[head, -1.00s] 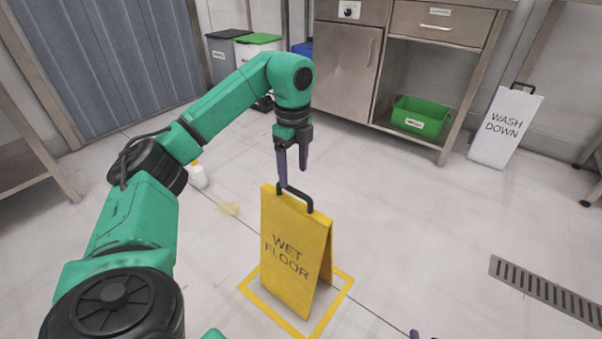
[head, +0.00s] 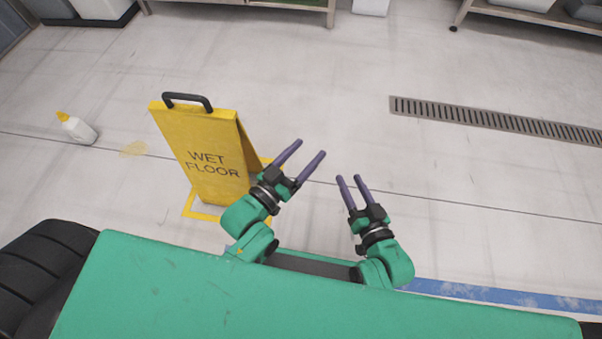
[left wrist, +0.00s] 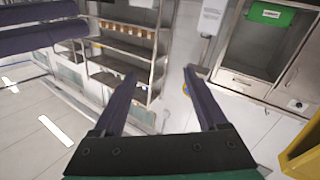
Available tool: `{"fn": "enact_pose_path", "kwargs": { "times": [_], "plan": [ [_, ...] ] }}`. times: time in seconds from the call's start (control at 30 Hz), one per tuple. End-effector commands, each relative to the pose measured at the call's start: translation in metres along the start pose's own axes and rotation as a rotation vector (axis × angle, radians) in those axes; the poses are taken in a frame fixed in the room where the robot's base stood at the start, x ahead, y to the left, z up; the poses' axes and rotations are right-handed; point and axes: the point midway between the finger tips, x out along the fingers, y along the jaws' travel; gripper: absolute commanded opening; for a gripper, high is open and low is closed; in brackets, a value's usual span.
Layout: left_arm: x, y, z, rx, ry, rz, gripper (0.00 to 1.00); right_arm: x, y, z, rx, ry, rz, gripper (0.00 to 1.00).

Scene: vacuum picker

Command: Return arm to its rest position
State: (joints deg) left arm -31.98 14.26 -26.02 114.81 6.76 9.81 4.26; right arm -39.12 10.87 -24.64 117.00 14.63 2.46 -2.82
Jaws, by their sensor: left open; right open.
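My left gripper (head: 312,147) is open and empty, folded in close above my green body in the head view. Its two purple fingers also show spread apart in the left wrist view (left wrist: 160,72). My right gripper (head: 349,178) is open and empty, just right of and lower than the left one. The yellow wet floor sign (head: 205,155) stands with its black handle up on the floor, left of my left gripper. The left gripper overlaps its right edge in the head view; it does not hold the sign.
A yellow outline (head: 195,212) on the floor surrounds the sign's foot. A white bottle with a yellow cap (head: 78,130) and a yellowish stain (head: 133,148) lie left of it. A drain grate (head: 490,120) is at right. The floor between is clear.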

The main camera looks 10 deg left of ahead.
Motion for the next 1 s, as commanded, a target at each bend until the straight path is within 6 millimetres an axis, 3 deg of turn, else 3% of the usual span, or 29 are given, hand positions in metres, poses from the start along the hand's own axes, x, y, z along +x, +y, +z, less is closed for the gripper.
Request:
{"fn": "enact_pose_path", "kwargs": {
  "times": [0.03, 0.07, 0.17, 0.67, 0.77, 0.9, 1.0],
  "plan": [
    [-0.016, 0.000, 0.025, -0.058, -0.078, -0.048, 0.75, 0.000, 0.000, 0.000, 0.000, 0.000, 0.000, 0.50],
    [-0.022, 0.000, 0.036, -0.079, -0.112, -0.065, 0.75, 0.000, 0.000, 0.000, 0.000, 0.000, 0.000, 0.50],
    [-0.031, 0.002, 0.051, -0.107, -0.163, -0.083, 0.75, 0.000, 0.000, 0.000, 0.000, 0.000, 0.000, 0.50],
    [-0.032, 0.004, 0.050, -0.105, -0.173, -0.079, 0.75, -0.002, -0.001, -0.003, 0.003, -0.006, 0.004, 0.50],
    [-0.043, 0.013, 0.042, -0.116, -0.246, -0.077, 0.75, -0.015, -0.010, -0.008, 0.011, -0.082, 0.005, 0.50],
    [-0.077, 0.031, 0.033, -0.137, -0.453, -0.081, 0.75, -0.050, -0.026, -0.009, 0.025, -0.288, 0.018, 0.50],
    [-0.091, 0.016, 0.043, -0.093, -0.554, -0.123, 0.75, -0.061, -0.009, 0.002, -0.019, -0.386, 0.068, 0.50]
  ]
}}
